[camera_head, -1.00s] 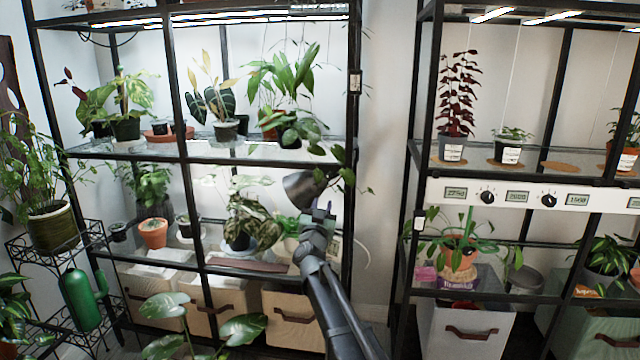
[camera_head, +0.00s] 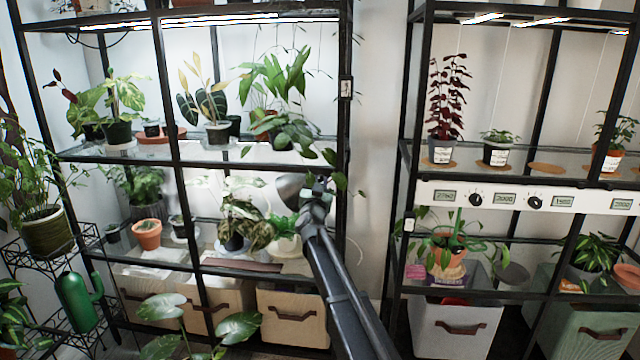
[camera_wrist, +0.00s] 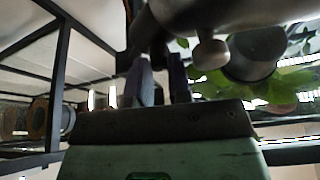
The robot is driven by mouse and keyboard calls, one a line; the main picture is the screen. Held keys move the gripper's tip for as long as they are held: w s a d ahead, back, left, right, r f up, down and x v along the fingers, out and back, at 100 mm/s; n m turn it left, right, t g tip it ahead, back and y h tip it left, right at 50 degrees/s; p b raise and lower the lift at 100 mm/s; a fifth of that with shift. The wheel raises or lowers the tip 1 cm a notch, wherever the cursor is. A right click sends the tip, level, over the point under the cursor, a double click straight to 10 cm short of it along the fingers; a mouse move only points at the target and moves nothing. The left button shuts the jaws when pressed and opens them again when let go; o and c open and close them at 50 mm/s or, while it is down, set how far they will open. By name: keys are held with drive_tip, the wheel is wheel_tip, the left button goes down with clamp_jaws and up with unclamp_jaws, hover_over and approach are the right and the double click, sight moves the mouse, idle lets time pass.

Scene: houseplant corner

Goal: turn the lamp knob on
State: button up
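The lamp's grey shade (camera_head: 290,188) hangs at the right end of the left rack's middle shelf in the head view. My gripper (camera_head: 318,184) is just right of it, close to the lamp. In the wrist view, the grey metal lamp body (camera_wrist: 205,18) crosses the top, and a small rounded knob-like part (camera_wrist: 210,53) sticks down from it. My gripper's two dark fingers (camera_wrist: 160,75) stand apart with a narrow gap, left of that part. Their tips reach the dark underside of the lamp, so contact there is hidden.
Leaves of a plant (camera_head: 285,130) hang from the shelf above, near my gripper. A potted plant (camera_head: 284,240) stands below the lamp. The black rack post (camera_head: 345,60) is close on the right. Bare wall lies between the two racks.

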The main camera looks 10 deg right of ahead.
clamp_jaws()
drive_tip(key=shift+m, duration=0.6)
drive_tip(key=m+h, duration=0.1)
drive_tip(key=m, duration=0.1)
drive_tip(key=m+g+h, duration=0.1)
drive_tip(key=m, duration=0.1)
drive_tip(key=shift+w+a+r+p, duration=0.1)
drive_tip(key=shift+a+r+p, duration=0.05)
drive_tip(key=shift+p, duration=0.25)
drive_tip(key=m+g+h+p, duration=0.1)
drive_tip(key=m, duration=0.2)
drive_tip(key=m+g+h+p, duration=0.1)
drive_tip(key=m+g, duration=0.1)
drive_tip(key=m, duration=0.2)
drive_tip(key=shift+a+r, duration=0.1)
drive_tip(key=shift+r, duration=0.05)
drive_tip(key=m+g+p, duration=0.1)
drive_tip(key=m, duration=0.2)
drive_tip(key=m+g+p, duration=0.1)
drive_tip(key=m+p, duration=0.1)
drive_tip(key=m, duration=0.1)
drive_tip(key=shift+r, duration=0.15)
drive_tip(key=shift+m+g+p, duration=0.8)
drive_tip(key=shift+m+p, duration=0.25)
drive_tip(key=shift+m, duration=0.75)
